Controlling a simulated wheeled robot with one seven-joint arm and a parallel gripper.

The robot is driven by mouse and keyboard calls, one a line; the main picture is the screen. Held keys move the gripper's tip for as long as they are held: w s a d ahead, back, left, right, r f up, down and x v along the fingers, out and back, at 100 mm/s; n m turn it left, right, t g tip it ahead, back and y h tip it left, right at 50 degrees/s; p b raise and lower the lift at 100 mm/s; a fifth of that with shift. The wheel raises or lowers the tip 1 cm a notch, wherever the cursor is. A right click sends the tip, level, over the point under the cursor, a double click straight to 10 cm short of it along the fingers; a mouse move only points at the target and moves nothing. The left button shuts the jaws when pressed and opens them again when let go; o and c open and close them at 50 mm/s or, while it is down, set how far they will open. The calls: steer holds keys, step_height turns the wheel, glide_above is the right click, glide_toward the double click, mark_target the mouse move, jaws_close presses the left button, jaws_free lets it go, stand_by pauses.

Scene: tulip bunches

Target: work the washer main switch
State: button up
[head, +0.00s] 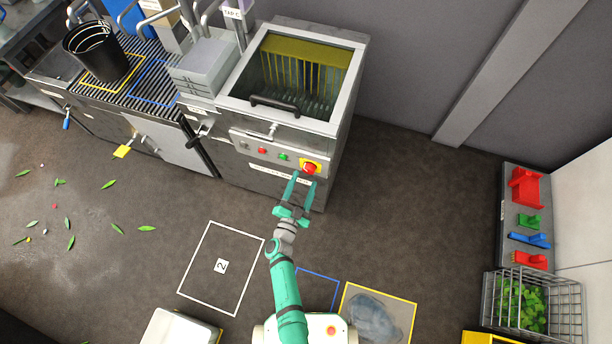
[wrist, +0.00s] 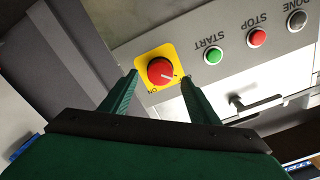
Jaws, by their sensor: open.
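The main switch is a round red rotary knob (wrist: 161,71) on a yellow square plate (wrist: 146,67) with a small "ON" mark at its lower edge. A pale pointer line on the knob points right and slightly up in the wrist view. In the head view the knob (head: 310,168) is at the right end of the washer's front panel (head: 238,140). My gripper (head: 303,176) is open in front of it. In the wrist view the two green fingers of my gripper (wrist: 158,77) stand left and right of the knob, with space on both sides. Contact cannot be told.
A green START button (wrist: 212,56), a red STOP button (wrist: 257,38) and a grey DONE button (wrist: 297,20) lie right of the switch in the wrist view. The washer's open basin (head: 290,75) is above the panel. Floor in front is mostly clear, with scattered leaves at left.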

steer(key=v, duration=0.6)
steer(key=shift+s, duration=0.4)
steer(key=shift+a, duration=0.1)
